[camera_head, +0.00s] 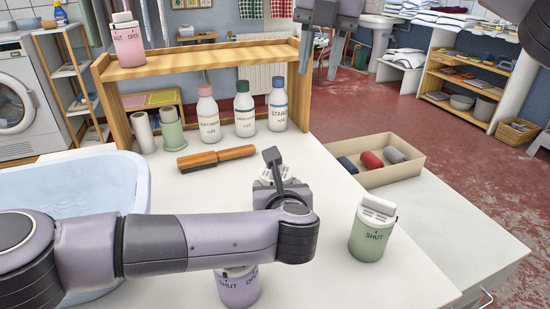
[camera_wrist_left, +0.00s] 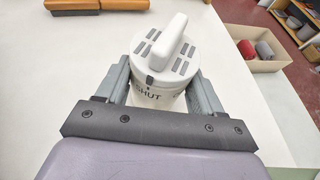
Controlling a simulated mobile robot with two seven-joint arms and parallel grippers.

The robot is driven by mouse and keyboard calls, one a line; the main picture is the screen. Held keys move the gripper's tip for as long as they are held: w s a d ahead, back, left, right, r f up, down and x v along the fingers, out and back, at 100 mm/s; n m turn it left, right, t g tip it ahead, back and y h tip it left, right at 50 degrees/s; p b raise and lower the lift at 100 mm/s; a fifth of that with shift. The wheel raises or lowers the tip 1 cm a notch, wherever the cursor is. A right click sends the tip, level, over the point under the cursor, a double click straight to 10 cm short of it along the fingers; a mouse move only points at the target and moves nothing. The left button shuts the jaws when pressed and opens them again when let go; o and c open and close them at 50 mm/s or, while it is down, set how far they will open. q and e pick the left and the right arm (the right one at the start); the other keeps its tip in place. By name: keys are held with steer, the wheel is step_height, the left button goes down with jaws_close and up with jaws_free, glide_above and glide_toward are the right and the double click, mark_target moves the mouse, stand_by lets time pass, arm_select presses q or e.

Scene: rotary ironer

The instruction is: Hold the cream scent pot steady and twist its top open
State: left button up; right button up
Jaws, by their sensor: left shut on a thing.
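The cream scent pot (camera_wrist_left: 172,62) stands between the fingers of my left gripper (camera_wrist_left: 161,88) in the left wrist view. Its round slotted top has a raised grip bar, and a dark mark on it sits by the word SHUT on the body. The left gripper is shut on the pot's body, below the top. In the head view my left arm and gripper hide most of the pot.
A green pot (camera_head: 371,233) is at right, a lilac pot (camera_head: 238,290) under my left arm, a pink pot (camera_head: 128,44) on the wooden shelf (camera_head: 200,58). Bottles (camera_head: 243,110) stand under the shelf. A box of rolls (camera_head: 400,174) and blue tub (camera_head: 75,190) flank the table.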

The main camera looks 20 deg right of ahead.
steer(key=a+f+n+g, duration=0.1)
steer(key=a+f, duration=0.4)
steer(key=a, duration=0.3)
steer(key=shift+h, duration=0.4)
steer(key=f, duration=1.2)
steer(key=shift+s+f, duration=0.25)
steer(key=shift+s, duration=0.15)
jaws_close()
